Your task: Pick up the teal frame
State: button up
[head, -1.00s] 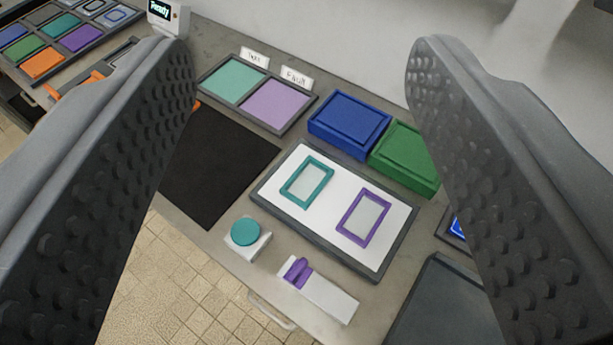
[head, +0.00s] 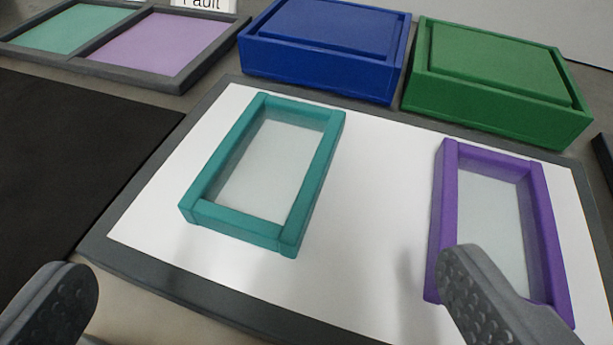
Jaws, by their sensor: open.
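The teal frame (head: 318,173) is a rectangular frame with a pale clear middle. It lies flat on a white board with a dark grey rim (head: 155,170), left of the purple frame (head: 447,205). My gripper (head: 255,290) is open and empty, with one finger at the lower left and the other at the lower right. The fingers are on the near side of the teal frame. The right finger covers part of the near end of the purple frame. I cannot tell whether it touches it.
A blue box (head: 320,70) and a green box (head: 490,100) stand behind the board. A two-part tray (head: 110,52) with teal and purple panels is at the back left. A black mat (head: 70,150) lies left of the board. White board surface between the frames is clear.

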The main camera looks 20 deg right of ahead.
jog(key=b, duration=0.1)
send_near(272, 155)
jog(key=x, duration=0.4)
jog(key=shift+d, duration=0.1)
jog(key=b+x, duration=0.1)
jog(key=x, duration=0.3)
jog(key=shift+f+b, duration=0.15)
jog(key=shift+b, duration=0.2)
jog(key=shift+w+f, duration=0.1)
jog(key=shift+w, duration=0.35)
jog(key=c, duration=1.3)
